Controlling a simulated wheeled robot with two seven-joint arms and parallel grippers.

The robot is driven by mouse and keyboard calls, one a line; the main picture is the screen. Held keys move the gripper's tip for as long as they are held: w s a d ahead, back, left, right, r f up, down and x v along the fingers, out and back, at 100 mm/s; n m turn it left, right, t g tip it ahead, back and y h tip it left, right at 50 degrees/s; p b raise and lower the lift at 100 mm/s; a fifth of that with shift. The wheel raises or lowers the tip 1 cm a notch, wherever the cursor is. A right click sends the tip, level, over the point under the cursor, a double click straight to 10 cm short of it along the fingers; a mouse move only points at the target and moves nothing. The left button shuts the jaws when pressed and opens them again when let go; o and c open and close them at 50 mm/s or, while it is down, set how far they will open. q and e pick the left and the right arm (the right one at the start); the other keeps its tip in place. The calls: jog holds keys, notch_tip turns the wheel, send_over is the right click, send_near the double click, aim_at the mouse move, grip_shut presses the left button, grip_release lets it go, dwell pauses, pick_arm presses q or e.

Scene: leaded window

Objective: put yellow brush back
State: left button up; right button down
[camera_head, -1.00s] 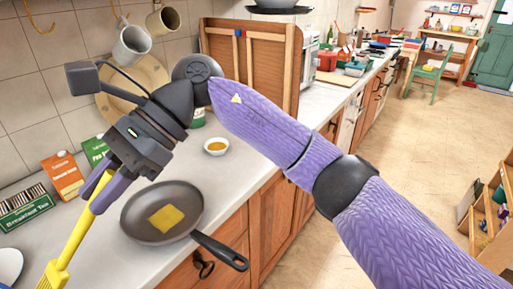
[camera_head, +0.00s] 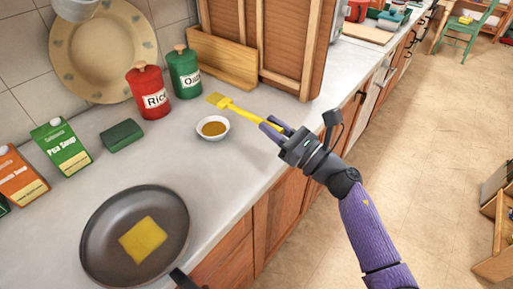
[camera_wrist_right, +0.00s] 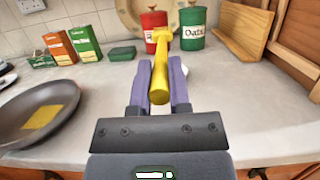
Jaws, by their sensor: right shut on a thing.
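The yellow brush (camera_head: 242,113) is held by its handle in my right gripper (camera_head: 273,131), which is shut on it. Its bristle end points left and away, toward the green canister, above the counter near a small white bowl (camera_head: 213,135) of brown-yellow contents. In the right wrist view the brush (camera_wrist_right: 159,80) stands out between the two purple fingers (camera_wrist_right: 160,88), its handle end toward me. The bowl is mostly hidden behind the gripper there. My left gripper is not in view.
A dark frying pan (camera_head: 105,222) holding a yellow square (camera_head: 143,239) sits on the counter (camera_head: 240,190) at front left.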

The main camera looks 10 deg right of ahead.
aim_at(270, 171)
notch_tip(270, 171, down, 8)
jog(key=b, duration=0.3)
jog(key=shift+s+a+f, duration=0.1)
jog(key=shift+f, duration=0.1)
jog(key=shift+r, duration=0.15)
pick_arm(q)
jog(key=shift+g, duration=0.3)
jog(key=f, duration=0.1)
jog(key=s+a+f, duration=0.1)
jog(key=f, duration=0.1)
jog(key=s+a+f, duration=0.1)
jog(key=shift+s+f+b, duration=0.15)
jog(key=shift+b, duration=0.15)
pick_arm(e)
jog(key=shift+f, duration=0.35)
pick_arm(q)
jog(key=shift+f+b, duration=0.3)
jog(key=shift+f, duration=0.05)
pick_arm(e)
jog(key=shift+f, duration=0.25)
